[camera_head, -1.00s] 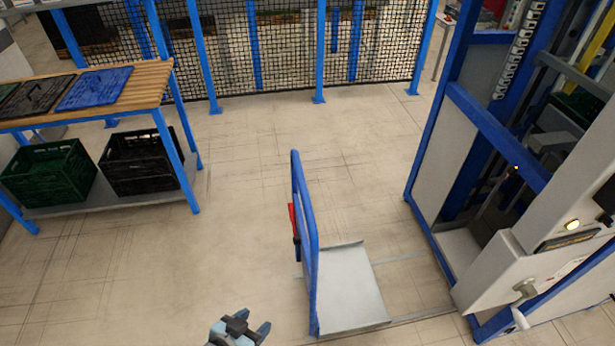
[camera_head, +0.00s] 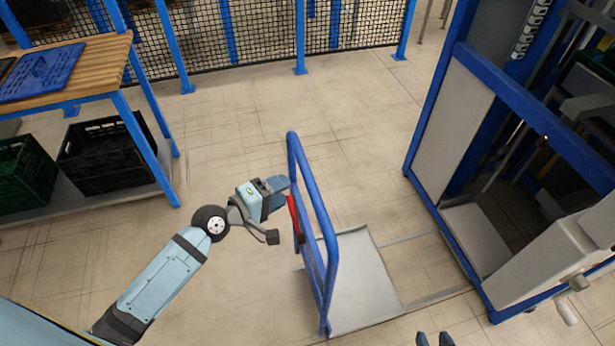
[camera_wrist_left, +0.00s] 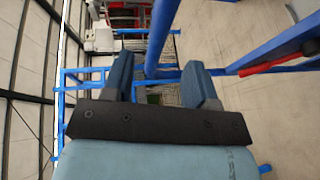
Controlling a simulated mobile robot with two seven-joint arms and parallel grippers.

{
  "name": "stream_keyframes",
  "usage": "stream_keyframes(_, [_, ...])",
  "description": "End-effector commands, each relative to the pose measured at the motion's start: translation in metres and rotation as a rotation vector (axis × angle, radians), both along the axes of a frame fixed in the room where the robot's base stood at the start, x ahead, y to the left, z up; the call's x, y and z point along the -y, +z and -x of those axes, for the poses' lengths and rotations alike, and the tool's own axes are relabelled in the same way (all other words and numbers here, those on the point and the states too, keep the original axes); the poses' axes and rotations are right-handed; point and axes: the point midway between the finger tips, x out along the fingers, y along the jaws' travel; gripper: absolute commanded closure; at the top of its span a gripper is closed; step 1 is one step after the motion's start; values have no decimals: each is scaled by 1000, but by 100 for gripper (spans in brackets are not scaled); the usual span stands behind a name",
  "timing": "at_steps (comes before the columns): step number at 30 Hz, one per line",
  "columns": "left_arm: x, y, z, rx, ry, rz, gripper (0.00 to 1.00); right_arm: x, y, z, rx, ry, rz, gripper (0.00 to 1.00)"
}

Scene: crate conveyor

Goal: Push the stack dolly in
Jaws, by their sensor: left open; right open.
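The stack dolly has a blue upright handle frame (camera_head: 322,235) and a flat grey deck (camera_head: 365,285), empty in the head view. A red part (camera_head: 294,214) sits on the frame's left side. My left gripper (camera_head: 279,192) is open beside the handle's far upright, close to the red part. In the left wrist view, a blue bar (camera_wrist_left: 163,35) shows between the open fingers (camera_wrist_left: 160,84); I cannot tell whether they touch it. My right gripper (camera_head: 434,339) is open at the bottom edge, right of the deck, mostly cut off.
A blue-framed machine (camera_head: 425,110) with an open bay stands right of the dolly, clear floor between them. A wooden-topped bench (camera_head: 95,65) with a blue lid and crates below is at left. A mesh fence (camera_head: 265,50) runs along the back.

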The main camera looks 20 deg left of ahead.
Motion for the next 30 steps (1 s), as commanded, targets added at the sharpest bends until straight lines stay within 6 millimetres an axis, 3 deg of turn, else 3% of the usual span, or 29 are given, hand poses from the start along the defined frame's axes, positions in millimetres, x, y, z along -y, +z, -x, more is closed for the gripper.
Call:
stream_keyframes(6, [26, -7, -40, 2, 1, 0, 47, 4, 1, 1, -6, -3, 8, 57])
stream_keyframes(12, [41, -13, -62, 1, 0, -1, 47, 4, -1, 2, -12, -2, 9, 57])
stream_keyframes(25, [46, -16, -70, 1, 0, -3, 47, 0, 1, 2, -11, 0, 2, 57])
stream_keyframes(30, [46, -16, -70, 1, 0, -3, 84, 0, 3, 2, -6, 0, 1, 57])
